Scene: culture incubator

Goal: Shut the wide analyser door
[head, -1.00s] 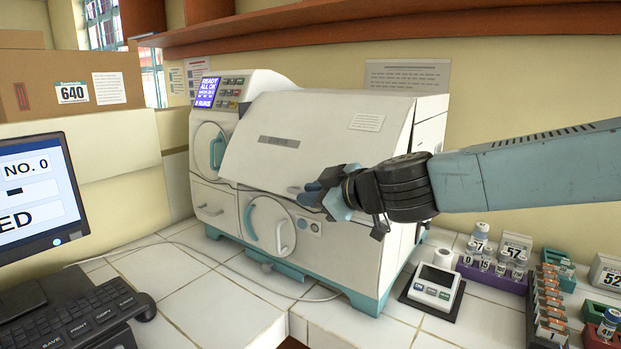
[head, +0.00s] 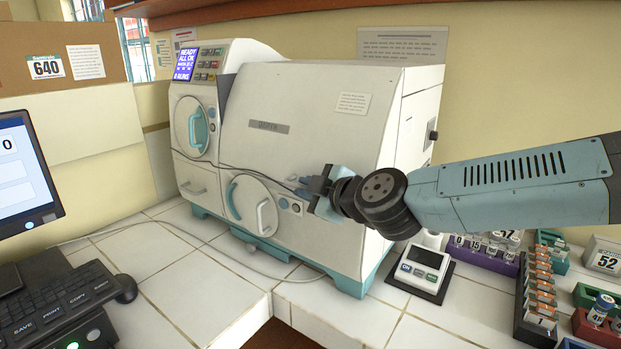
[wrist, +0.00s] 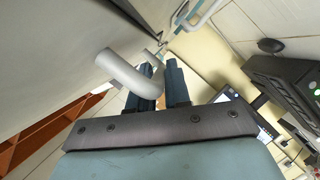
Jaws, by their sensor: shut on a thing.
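The wide analyser door (head: 318,112) is the large pale front panel of the white analyser (head: 405,130), with a dark label strip and a small paper notice. It lies close to the body, and no clear gap shows along its right edge; my gripper hides part of its lower edge. My gripper (head: 316,190) is at the door's lower right. In the wrist view its two blue fingers (wrist: 160,88) are shut on the pale, bent door handle (wrist: 128,72), close to the door's surface. The gripped part of the handle is hidden in the head view.
A round door (head: 250,208) with a pale handle is below, and a smaller round door (head: 196,130) is at upper left. A small scale (head: 425,265) and tube racks (head: 485,255) stand at right. A keyboard (head: 65,300) and monitor (head: 25,175) are at left.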

